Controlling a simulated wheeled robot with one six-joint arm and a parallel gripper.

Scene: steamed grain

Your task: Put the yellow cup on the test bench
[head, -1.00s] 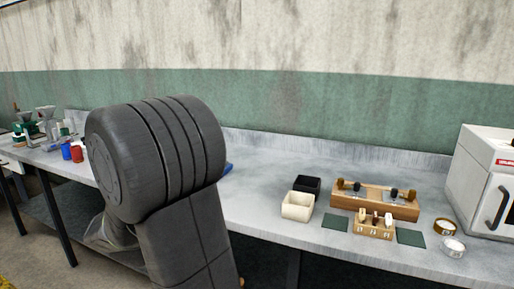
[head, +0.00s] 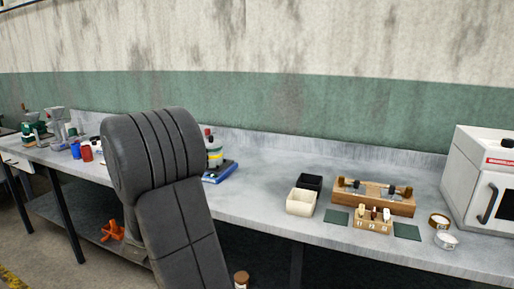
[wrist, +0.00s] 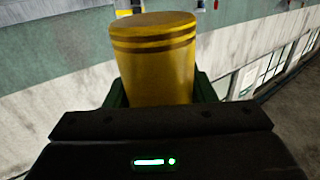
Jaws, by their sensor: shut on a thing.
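The yellow cup (wrist: 155,65), with two brown bands near one end, fills the upper middle of the wrist view. My gripper (wrist: 160,90) is shut on it, with a green finger on each side. The long grey bench (head: 262,190) runs along the wall in the head view. My dark arm stands in front of its left half and hides part of the top. The cup and my gripper do not show in the head view, so their place over the bench cannot be told.
A blue device (head: 221,172) with a bottle stands right of my arm. Farther right are a cream box (head: 300,203), a black box (head: 309,183), a wooden rack (head: 372,204) and a white oven (head: 483,185). Bare bench top lies between the device and the boxes.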

